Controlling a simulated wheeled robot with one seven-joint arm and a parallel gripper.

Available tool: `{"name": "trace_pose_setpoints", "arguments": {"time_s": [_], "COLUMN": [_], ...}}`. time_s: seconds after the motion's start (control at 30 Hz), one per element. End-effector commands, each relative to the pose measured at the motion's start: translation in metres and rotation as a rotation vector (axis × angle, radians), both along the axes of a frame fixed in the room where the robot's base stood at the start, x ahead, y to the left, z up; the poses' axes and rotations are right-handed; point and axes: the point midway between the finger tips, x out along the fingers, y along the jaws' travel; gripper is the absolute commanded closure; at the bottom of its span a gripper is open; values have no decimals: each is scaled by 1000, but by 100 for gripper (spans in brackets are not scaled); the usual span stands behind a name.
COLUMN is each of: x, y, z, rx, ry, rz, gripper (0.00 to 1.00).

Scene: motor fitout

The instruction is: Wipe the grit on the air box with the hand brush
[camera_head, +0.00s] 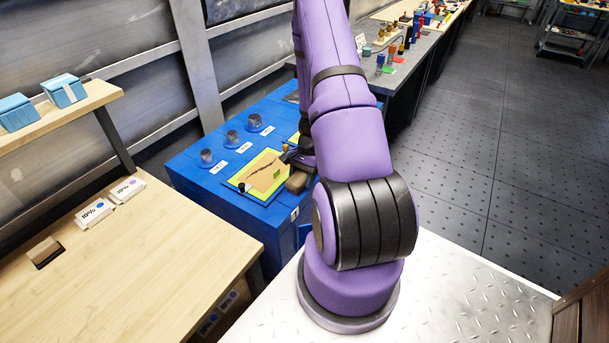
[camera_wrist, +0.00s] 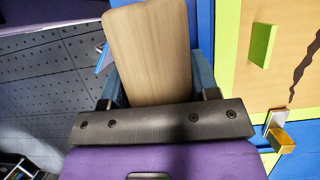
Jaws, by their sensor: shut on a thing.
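The hand brush shows in the wrist view as a flat pale wooden block (camera_wrist: 150,50) between the fingers of my gripper (camera_wrist: 157,88), which is shut on it. Its bristles are hidden. In the head view the brush (camera_head: 297,181) is at the right edge of a tan panel framed in yellow-green (camera_head: 256,184), on top of a blue box (camera_head: 190,172) that seems to be the air box. A dark jagged streak, seemingly the grit (camera_head: 262,167), crosses the panel; it also shows at the right of the wrist view (camera_wrist: 305,70). I cannot tell whether the brush touches the box.
Several dark round knobs (camera_head: 231,137) with white labels stand along the box's back. A small green block (camera_wrist: 262,44) and a brass-coloured latch (camera_wrist: 280,135) are by the panel. A wooden bench (camera_head: 130,250) is at the left; the floor (camera_head: 500,150) at the right is clear.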

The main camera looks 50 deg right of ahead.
Motion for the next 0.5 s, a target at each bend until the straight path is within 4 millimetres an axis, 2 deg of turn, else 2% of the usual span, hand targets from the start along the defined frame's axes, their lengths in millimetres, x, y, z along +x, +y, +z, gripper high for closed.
{"name": "trace_pose_setpoints", "arguments": {"time_s": [0.2,0.5], "x": [-1,-2], "y": [16,19], "z": [-1,-2], "rx": [1,3], "ry": [0,1], "rz": [1,0], "gripper": [64,64]}}
